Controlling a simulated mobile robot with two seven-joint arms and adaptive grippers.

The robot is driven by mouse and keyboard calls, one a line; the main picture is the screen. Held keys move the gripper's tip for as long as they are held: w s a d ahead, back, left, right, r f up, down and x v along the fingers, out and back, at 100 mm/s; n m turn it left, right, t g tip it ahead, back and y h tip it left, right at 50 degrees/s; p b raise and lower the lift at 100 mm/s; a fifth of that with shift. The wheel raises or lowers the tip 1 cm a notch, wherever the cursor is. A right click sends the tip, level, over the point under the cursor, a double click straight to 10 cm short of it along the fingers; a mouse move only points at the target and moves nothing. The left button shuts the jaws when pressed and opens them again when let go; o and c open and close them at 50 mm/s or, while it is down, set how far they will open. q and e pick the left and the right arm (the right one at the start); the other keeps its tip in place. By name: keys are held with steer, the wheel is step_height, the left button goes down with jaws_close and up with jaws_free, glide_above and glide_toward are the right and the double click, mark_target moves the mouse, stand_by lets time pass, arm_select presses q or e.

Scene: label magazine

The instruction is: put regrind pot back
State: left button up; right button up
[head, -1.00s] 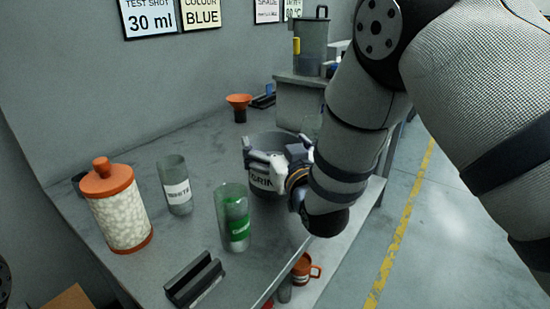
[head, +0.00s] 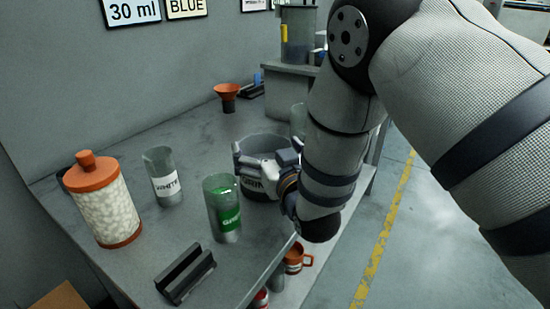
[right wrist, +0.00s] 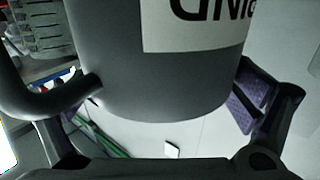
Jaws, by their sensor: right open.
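The regrind pot (head: 264,146) is a wide grey pot with a white label, seen upright on the bench in the head view. My right gripper (head: 264,168) is open at the pot, its fingers on either side of the body. In the right wrist view the pot (right wrist: 160,60) fills the upper middle, its label upside down. A purple-padded finger (right wrist: 255,95) shows to its right with a gap between. The gripper and arm hide part of the pot's front and right side. My left gripper is not in view.
A clear cup with a green label (head: 224,208), a cup marked white (head: 163,178) and an orange-lidded pellet jar (head: 104,205) stand left of the pot. A black slotted holder (head: 185,275) lies in front. An orange funnel (head: 228,95) stands behind. Orange mugs (head: 296,258) are below the bench edge.

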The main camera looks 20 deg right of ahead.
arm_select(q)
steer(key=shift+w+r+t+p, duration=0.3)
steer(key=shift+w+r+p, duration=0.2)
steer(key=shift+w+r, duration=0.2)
arm_select(e)
steer(key=s, duration=1.1)
steer(key=shift+d, duration=0.15)
steer(key=shift+s, duration=0.1)
